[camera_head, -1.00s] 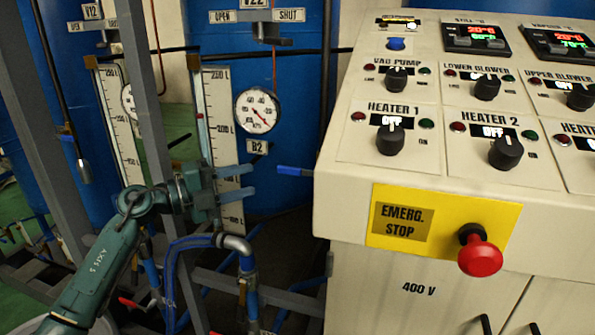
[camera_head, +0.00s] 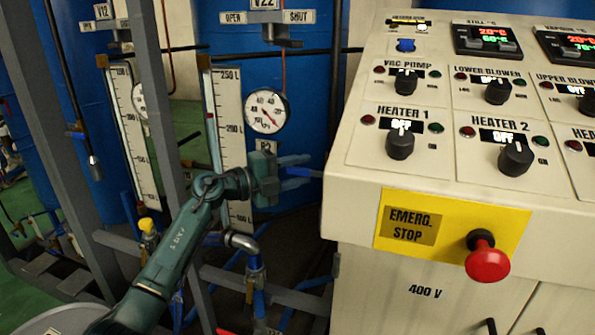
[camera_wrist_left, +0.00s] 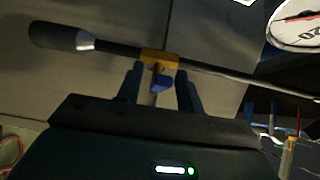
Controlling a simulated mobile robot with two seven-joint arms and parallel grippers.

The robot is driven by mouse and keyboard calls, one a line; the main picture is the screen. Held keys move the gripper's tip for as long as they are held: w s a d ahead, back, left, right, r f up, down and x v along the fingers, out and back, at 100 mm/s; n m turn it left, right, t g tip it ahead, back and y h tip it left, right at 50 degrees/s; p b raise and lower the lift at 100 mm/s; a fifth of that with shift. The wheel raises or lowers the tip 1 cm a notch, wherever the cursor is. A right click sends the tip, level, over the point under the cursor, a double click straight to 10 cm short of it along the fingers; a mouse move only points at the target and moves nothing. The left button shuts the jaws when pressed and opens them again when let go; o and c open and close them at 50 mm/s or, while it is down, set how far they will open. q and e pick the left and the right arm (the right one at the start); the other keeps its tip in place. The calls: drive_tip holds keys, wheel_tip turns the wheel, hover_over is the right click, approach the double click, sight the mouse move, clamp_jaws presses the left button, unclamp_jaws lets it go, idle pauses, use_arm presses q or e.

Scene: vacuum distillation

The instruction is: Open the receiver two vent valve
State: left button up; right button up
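The V22 label (camera_head: 263,3) sits above an OPEN/SHUT plate (camera_head: 268,17) on the blue drum. A dark rod (camera_head: 335,85) hangs from there beside the control panel, its lower end hidden. In the left wrist view this rod (camera_wrist_left: 215,70) crosses the picture with a grey grip (camera_wrist_left: 60,37) at one end. My right gripper is not in view.
The control panel (camera_head: 350,178) stands close to the right of my left gripper, with a red emergency stop button (camera_head: 487,260). A pressure gauge (camera_head: 266,111) is just above the gripper. A level scale (camera_head: 232,150) and grey frame posts (camera_head: 160,100) stand left.

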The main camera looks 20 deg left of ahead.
use_arm(q)
clamp_jaws()
idle(0.5)
